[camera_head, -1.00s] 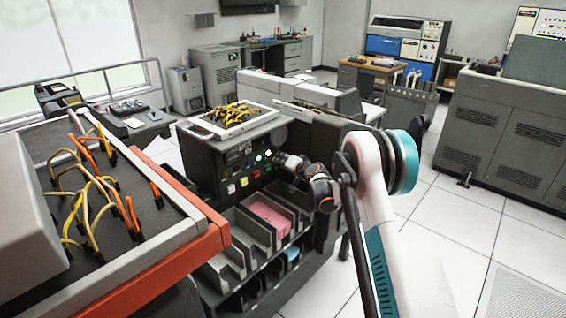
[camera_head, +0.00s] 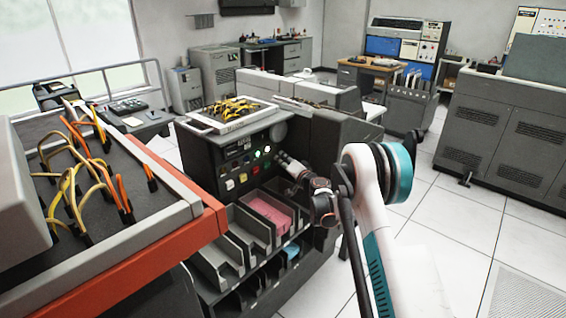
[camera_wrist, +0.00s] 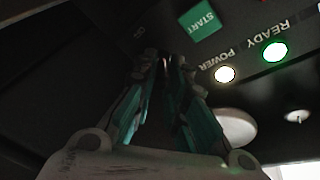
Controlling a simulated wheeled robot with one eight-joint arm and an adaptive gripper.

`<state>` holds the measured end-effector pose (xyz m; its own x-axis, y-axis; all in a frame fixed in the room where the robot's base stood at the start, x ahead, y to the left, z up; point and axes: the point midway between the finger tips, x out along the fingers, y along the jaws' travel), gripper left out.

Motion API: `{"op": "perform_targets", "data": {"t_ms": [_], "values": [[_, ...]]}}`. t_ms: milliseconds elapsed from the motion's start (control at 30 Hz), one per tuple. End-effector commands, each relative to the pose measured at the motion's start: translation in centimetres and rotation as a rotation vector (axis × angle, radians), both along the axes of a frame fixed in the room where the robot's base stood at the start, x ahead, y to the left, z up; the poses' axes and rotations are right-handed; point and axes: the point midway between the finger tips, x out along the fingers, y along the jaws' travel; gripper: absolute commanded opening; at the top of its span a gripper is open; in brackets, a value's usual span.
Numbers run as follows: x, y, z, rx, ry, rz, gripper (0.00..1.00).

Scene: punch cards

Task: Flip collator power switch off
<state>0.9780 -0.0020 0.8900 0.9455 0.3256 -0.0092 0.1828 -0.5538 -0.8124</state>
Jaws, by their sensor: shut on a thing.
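The collator (camera_head: 196,150) is the dark machine in the middle of the head view, with a black control panel facing me. My gripper (camera_head: 283,157) is at the right part of this panel. In the wrist view my gripper (camera_wrist: 166,64) has its fingertips drawn together around a small metallic toggle, the power switch (camera_wrist: 166,62), which is mostly hidden between them. The POWER lamp (camera_wrist: 225,74) glows white and the READY lamp (camera_wrist: 274,52) glows green. A green START button (camera_wrist: 199,20) is close to the fingertips. The toggle's position cannot be made out.
Card pockets (camera_head: 268,213), one with pink cards, lie below the panel. A second knob or toggle (camera_wrist: 298,116) shows in the wrist view. An orange-edged machine (camera_head: 150,255) with cables stands at the near left. The white tiled floor is open on the right.

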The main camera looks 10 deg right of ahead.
Motion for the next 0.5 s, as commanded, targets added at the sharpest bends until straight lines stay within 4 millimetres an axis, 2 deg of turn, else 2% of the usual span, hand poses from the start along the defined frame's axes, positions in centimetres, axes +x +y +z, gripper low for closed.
{"op": "perform_targets", "data": {"t_ms": [500], "values": [[-0.02,0.10,-0.94,0.125,-0.172,0.001,0.00]]}}
